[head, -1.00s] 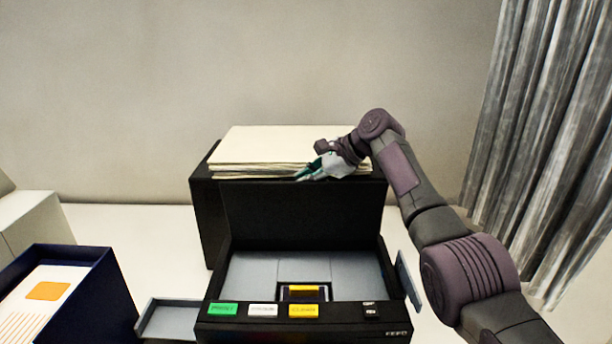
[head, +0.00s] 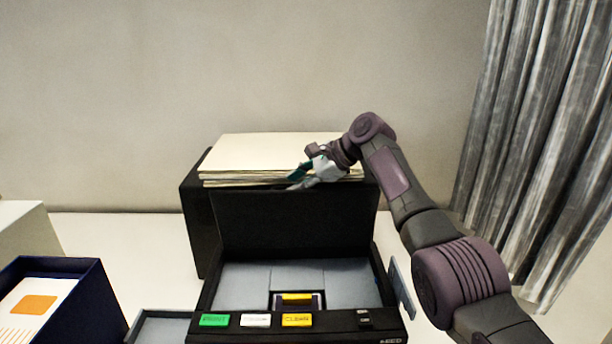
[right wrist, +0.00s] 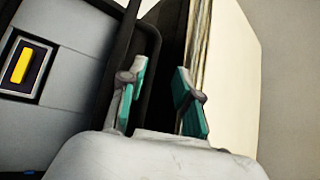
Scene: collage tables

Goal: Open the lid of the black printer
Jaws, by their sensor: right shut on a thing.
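The black printer (head: 350,322) stands in the middle of the head view. Its lid (head: 290,222) is raised and stands about upright at the back, baring the grey inside with a yellow-marked cartridge (head: 297,299). My right gripper (head: 296,180) is at the lid's top edge, in front of a stack of paper. In the right wrist view, its teal-padded fingers (right wrist: 160,95) are on either side of the dark lid edge, shut on it; the exact contact is in shadow. My left gripper is not in view.
A paper stack (head: 270,149) lies on a black box (head: 197,220) close behind the lid. A dark blue box (head: 85,300) with printed sheets is at left. A grey tray (head: 165,328) sticks out on the printer's left. Grey curtains (head: 520,150) hang at right.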

